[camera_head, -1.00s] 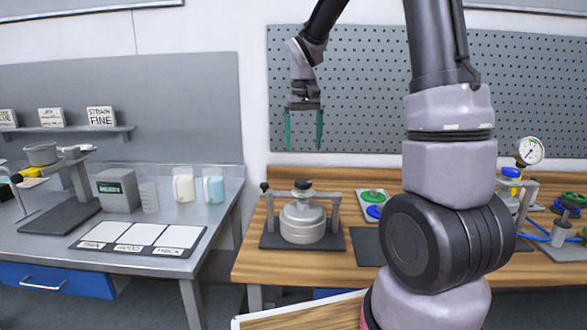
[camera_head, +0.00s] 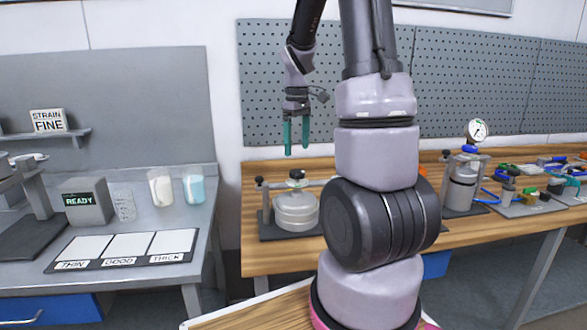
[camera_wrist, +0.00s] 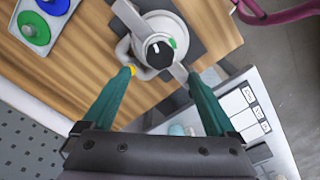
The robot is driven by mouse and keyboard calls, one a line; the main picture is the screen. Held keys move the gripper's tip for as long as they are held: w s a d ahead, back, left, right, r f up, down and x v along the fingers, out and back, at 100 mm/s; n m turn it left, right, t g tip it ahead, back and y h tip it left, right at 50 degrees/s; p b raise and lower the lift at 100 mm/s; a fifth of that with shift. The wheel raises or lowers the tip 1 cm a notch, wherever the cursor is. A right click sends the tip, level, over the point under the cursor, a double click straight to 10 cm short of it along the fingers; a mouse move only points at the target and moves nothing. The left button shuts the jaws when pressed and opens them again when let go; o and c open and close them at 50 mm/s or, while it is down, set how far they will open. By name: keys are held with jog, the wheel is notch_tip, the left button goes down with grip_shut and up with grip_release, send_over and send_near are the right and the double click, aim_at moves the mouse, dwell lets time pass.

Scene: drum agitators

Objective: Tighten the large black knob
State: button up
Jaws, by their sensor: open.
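A black knob with a white line (camera_wrist: 159,54) sits on top of a round silver vessel (camera_head: 296,212) on the wooden bench. In the head view the dark knob (camera_head: 297,174) is small, at the middle of a crossbar between two posts. My gripper (camera_head: 296,153) has teal fingers, open and empty, pointing down above the vessel. In the wrist view my gripper (camera_wrist: 160,78) shows its two fingers wide apart, with the knob beyond the gap between their tips. No contact is visible. A yellow spot (camera_wrist: 132,70) shows beside the left fingertip.
Small dark knobs (camera_head: 259,180) top the crossbar's post. Green and blue discs (camera_wrist: 33,28) lie on a plate beside the vessel. A gauge stand (camera_head: 476,130) is farther right. The left grey table holds a READY box (camera_head: 86,201), cups and a labelled mat (camera_head: 122,249).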

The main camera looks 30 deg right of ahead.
aim_at(297, 171)
notch_tip(297, 171, down, 8)
jog(key=shift+r, duration=0.2)
jog(key=c, duration=1.4)
